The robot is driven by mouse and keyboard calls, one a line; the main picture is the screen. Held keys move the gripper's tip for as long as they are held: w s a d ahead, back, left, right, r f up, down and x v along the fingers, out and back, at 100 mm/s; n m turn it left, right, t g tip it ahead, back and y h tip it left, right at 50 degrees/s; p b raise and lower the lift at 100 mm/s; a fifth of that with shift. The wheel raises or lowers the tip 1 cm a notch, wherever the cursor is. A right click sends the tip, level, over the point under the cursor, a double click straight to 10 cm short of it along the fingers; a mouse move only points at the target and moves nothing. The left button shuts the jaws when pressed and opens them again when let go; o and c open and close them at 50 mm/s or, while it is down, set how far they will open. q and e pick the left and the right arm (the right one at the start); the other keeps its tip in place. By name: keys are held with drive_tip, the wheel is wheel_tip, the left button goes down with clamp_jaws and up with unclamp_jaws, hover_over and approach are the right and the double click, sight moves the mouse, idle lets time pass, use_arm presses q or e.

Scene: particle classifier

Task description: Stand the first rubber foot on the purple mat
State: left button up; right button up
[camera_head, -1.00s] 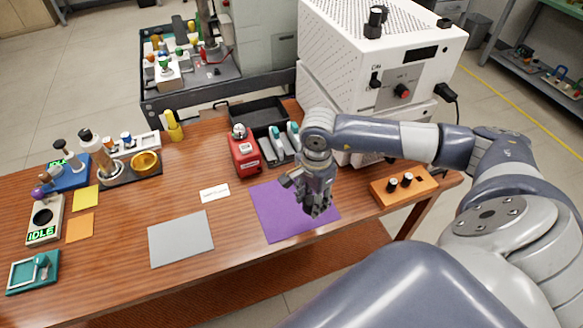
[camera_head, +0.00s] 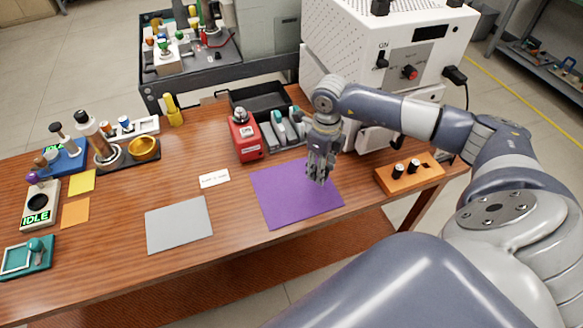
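The purple mat (camera_head: 285,200) lies flat near the table's front edge, and its visible surface is bare. My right gripper (camera_head: 319,182) points down over the mat's right part. Its fingers look close together, but the spacing is too small to judge, and I see nothing clearly held. My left gripper is not in view.
A large white machine (camera_head: 345,70) stands behind my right arm. A red device (camera_head: 246,140) and a grey rack with teal-handled tools (camera_head: 278,134) are behind the mat. A grey mat (camera_head: 180,224) lies left, with clear wood between the mats.

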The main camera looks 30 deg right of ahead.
drive_tip(key=w+a, duration=0.1)
drive_tip(key=w, duration=0.1)
drive_tip(key=w+a+b, duration=0.1)
drive_tip(key=w+a, duration=0.3)
drive_tip(key=shift+w+a+f, duration=0.1)
drive_tip(key=shift+w+f, duration=0.15)
drive_tip(key=shift+f, duration=0.15)
wheel_tip(320, 180, down, 4)
drive_tip(key=b, duration=0.3)
drive_tip(key=shift+r, duration=0.2)
drive_tip(key=o, duration=1.1)
